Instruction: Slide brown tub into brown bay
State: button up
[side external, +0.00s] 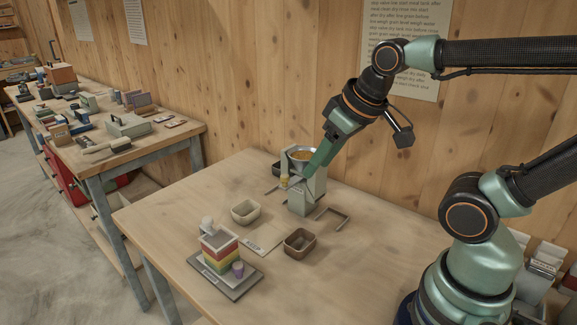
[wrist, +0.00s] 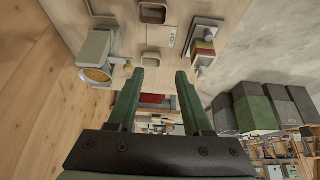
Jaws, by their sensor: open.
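The brown tub (side external: 299,243) is a small open box standing on the table, in front of the mixer in the side view. It also shows at the top of the wrist view (wrist: 152,14). A U-shaped bracket (side external: 340,213) lies beside the mixer's right side, open toward the front; it looks like a bay, but its colour is hard to tell. My gripper (side external: 310,172) is up beside the mixer's funnel, apart from the tub. In the wrist view my gripper (wrist: 159,73) has its fingers apart with nothing between them.
The mixer (side external: 300,200) carries a metal funnel with yellow feed. A cream tub (side external: 245,213), a pale card (side external: 263,244) and a dark base with coloured layers (side external: 222,254) stand left of the brown tub. A dark tub sits behind the mixer. The table's front right is clear.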

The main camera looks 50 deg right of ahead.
aim_at(300, 244)
jog(key=shift+w+f, duration=0.1)
grip_shut()
jog(key=w+a+f+n+g, duration=0.2)
jog(key=f+n, duration=0.4)
jog(key=f, duration=0.1)
jog(key=w+a+f+n+g, duration=0.1)
jog(key=w+a+f+n, duration=0.1)
jog(key=f+n, duration=0.4)
jog(key=w+a+f+n+g, duration=0.1)
jog(key=a+f+n+g, duration=0.1)
jog(key=f+n, duration=0.4)
jog(key=shift+w+a+f+g, duration=0.1)
jog(key=shift+w+f, duration=0.05)
jog(key=shift+f, duration=0.55)
jog(key=shift+w+a+f+g, duration=0.1)
jog(key=shift+f, duration=0.65)
jog(key=shift+w+a+f+g, duration=0.1)
jog(key=shift+w+f, duration=0.05)
jog(key=shift+f, duration=0.55)
jog(key=d, duration=0.2)
jog(key=shift+w+d+f, duration=0.1)
jog(key=shift+d+f, duration=0.15)
jog(key=shift+d, duration=0.75)
